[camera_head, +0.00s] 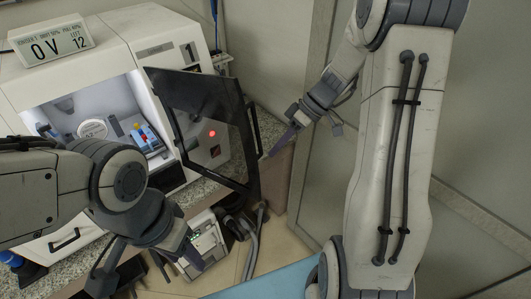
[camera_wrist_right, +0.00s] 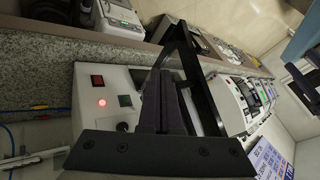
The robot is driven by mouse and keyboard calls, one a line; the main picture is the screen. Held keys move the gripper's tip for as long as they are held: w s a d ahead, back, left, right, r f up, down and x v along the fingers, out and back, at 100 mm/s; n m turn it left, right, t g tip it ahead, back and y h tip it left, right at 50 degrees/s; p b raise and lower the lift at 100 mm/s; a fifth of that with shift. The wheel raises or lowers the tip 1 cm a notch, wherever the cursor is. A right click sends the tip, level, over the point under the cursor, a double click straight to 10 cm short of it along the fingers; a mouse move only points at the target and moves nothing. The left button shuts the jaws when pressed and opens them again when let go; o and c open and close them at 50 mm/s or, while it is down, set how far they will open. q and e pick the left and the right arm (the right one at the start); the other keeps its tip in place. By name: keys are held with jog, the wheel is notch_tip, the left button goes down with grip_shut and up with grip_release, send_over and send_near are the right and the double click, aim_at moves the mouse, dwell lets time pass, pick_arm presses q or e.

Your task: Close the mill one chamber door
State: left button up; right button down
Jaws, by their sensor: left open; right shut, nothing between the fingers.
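Mill one (camera_head: 150,35), a white machine marked 1, stands at the left with its lit chamber (camera_head: 90,105) exposed. Its chamber door (camera_head: 190,92), a dark pane in a black frame with a bar handle (camera_head: 254,150), stands swung open toward the right. My right gripper (camera_head: 268,156) is shut and empty, close to the handle side of the door; I cannot tell whether it touches. In the right wrist view the closed fingers (camera_wrist_right: 167,75) lie beside the black door frame (camera_wrist_right: 205,90). My left gripper (camera_head: 148,274) is open and empty, low in front of the machine.
A sign (camera_head: 50,45) stands on top of the machine. Inside the chamber are a round part and a blue-and-red fixture (camera_head: 145,138). A small device (camera_head: 203,243) and cables lie below the speckled counter. A red-lit button panel (camera_wrist_right: 103,118) shows in the wrist view.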

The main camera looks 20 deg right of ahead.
jog(key=a, duration=0.1)
jog(key=s+a+p, duration=0.2)
jog(key=a, duration=0.1)
jog(key=shift+s+a+f, duration=0.1)
jog(key=shift+f, duration=0.15)
